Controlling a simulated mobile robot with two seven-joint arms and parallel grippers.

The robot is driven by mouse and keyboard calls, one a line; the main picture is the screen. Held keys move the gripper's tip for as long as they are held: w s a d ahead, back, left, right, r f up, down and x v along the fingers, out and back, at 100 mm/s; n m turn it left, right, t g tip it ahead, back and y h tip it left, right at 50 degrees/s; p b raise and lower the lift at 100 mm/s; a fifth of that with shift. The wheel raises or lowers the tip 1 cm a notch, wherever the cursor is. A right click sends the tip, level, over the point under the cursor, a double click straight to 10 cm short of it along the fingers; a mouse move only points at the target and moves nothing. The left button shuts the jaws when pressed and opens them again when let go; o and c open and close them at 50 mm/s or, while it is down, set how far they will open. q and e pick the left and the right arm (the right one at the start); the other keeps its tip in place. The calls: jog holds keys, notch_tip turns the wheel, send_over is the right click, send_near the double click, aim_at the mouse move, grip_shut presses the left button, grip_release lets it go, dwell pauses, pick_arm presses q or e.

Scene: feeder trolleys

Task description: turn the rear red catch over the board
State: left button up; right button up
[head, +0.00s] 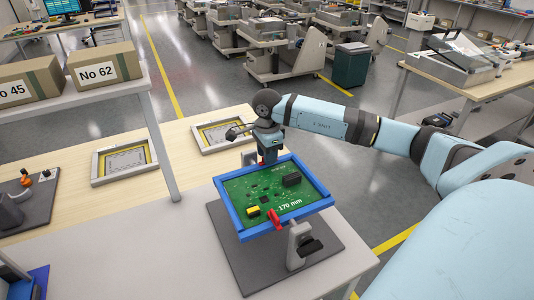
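A green circuit board (260,190) marked "170 mm" sits in a blue frame (318,204), held tilted above a dark grey mat. A red catch (274,219) is at the frame's front edge, beside a yellow part on the board. At the rear edge a small bit of red (263,165) shows under my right gripper (269,160); most of that catch is hidden. My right gripper points down at the rear edge. Its fingertips are too small and covered to tell whether they are open or touch the catch. My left gripper is not in view.
The frame stands on a holder with a grey post and dark knob (304,243) in front. Two pale trays (125,160) (214,133) lie on the bench behind. A shelf with cardboard boxes (104,66) stands at left. Another bench (490,88) is at right.

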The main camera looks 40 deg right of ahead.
grip_shut()
